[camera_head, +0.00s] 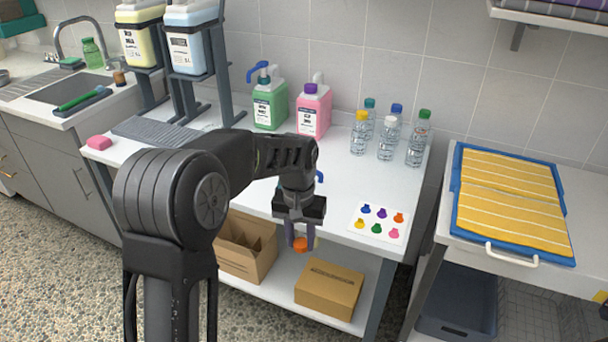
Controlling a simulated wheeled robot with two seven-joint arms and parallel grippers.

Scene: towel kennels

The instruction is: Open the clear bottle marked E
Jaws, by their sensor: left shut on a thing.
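Several clear bottles stand upright at the back right of the counter: one with a yellow cap (360,133), one with a white cap (389,139), one with a green cap (419,139), and others with teal and blue caps behind. I cannot read a letter E on any of them. My left gripper (301,240) points down at the counter's front edge, apart from these bottles. Its purple-grey fingers are shut on a small orange cap (300,244). A bit of blue shows behind the gripper, mostly hidden. My right gripper is not in view.
A white card with coloured cap pictures (379,222) lies on the counter. A green jug (270,105) and a pink jug (314,109) stand at the back. Cardboard boxes (329,289) sit on the lower shelf. A yellow striped towel in a blue tray (459,169) lies right.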

